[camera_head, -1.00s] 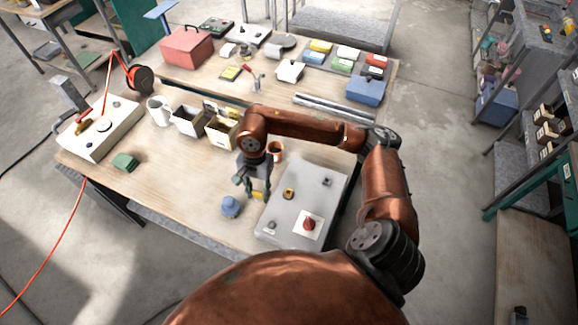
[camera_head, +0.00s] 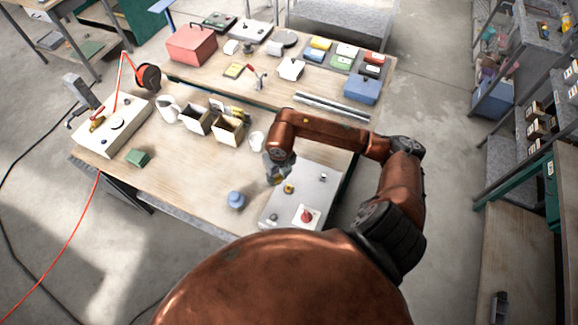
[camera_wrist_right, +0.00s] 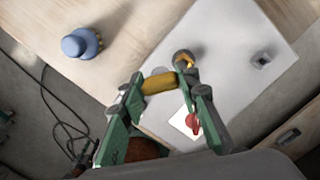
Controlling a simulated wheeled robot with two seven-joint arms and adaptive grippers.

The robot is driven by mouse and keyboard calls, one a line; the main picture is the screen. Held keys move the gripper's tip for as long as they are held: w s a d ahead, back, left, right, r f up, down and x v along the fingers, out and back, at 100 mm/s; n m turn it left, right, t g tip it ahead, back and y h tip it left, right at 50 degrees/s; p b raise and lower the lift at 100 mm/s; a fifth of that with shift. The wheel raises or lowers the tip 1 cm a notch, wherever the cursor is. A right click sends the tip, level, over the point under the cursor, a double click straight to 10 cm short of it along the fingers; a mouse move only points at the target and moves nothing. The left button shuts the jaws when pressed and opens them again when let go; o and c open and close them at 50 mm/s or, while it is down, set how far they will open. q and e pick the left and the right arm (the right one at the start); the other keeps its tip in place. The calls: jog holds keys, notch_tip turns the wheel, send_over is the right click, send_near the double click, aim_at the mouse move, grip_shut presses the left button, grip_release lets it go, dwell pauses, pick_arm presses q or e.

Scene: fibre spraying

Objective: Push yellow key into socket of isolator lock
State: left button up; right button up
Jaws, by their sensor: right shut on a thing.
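My right gripper (camera_wrist_right: 160,95) is shut on the yellow key (camera_wrist_right: 158,83), which lies across between its green fingertips. In the head view, my right gripper (camera_head: 276,177) is over the upper left part of the grey panel (camera_head: 312,182), close to the isolator lock (camera_head: 289,188). In the wrist view, the lock (camera_wrist_right: 184,57), a dark round socket with a yellow part, is just beyond the key's right end. I cannot tell whether the key touches it. My left gripper is not in view.
A red knob on a white plate (camera_head: 307,215) sits on the panel's near part. A small square fitting (camera_wrist_right: 260,60) is on its far side. Open bins (camera_head: 228,133) stand behind; bare table lies left.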

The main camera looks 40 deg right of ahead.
jog(key=d+m+p, duration=0.1)
jog(key=m, duration=0.2)
jog(key=s+d+r+m+p, duration=0.1)
jog(key=m, duration=0.3)
jog(key=d+m+h+p, duration=0.1)
jog(key=d+m+p, duration=0.1)
jog(key=m, duration=0.2)
jog(key=shift+s+r+g, duration=0.15)
jog(key=shift+r+g, duration=0.1)
jog(key=shift+g, duration=0.15)
jog(key=shift+f+b, duration=2.55)
jog(key=shift+f, duration=0.35)
jog(key=shift+b, duration=0.4)
jog(key=shift+f+b, duration=1.4)
jog(key=shift+f, duration=0.1)
